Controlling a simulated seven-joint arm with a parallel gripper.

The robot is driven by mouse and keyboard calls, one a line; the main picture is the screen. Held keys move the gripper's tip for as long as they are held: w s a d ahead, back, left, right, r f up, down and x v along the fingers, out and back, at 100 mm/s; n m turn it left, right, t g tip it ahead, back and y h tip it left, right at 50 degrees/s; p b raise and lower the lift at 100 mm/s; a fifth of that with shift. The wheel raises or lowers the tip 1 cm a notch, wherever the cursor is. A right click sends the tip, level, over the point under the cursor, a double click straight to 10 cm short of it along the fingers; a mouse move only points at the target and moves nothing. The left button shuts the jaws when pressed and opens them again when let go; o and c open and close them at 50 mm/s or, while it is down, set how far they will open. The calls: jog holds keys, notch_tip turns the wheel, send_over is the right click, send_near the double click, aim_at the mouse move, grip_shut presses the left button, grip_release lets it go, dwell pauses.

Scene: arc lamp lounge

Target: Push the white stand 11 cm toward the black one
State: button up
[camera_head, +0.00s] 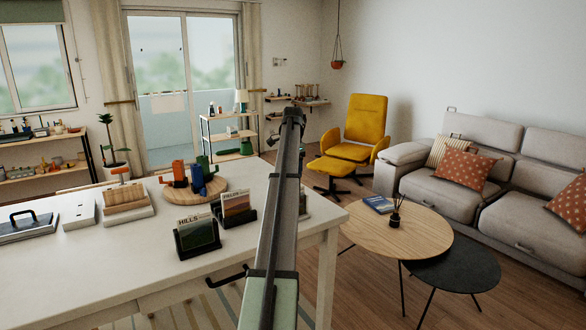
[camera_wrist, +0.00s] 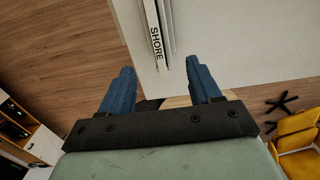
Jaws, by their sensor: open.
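In the wrist view, a pale card stand marked SHORE (camera_wrist: 155,35) is on the white table, close to the table's edge. My gripper (camera_wrist: 160,70) is open, with its blue fingers apart and the stand showing between and beyond them. I cannot tell whether a finger touches it. In the head view, my arm covers most of that spot, and my fingers are not clearly seen there. Two dark stands show left of my arm: one holds a HILLS card (camera_head: 197,233), the other a FIELDS card (camera_head: 236,204).
The white table (camera_head: 120,270) also bears a round board with cups (camera_head: 188,183), a wooden block (camera_head: 125,198) and a dark tray with a handle (camera_head: 28,226). Its front is clear. A round coffee table (camera_head: 420,235) stands to the right, apart from it.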

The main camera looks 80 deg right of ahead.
notch_tip(320, 180, down, 13)
jog(key=shift+f, duration=0.1)
dwell(0.5)
jog(key=shift+c, duration=0.3)
grip_shut()
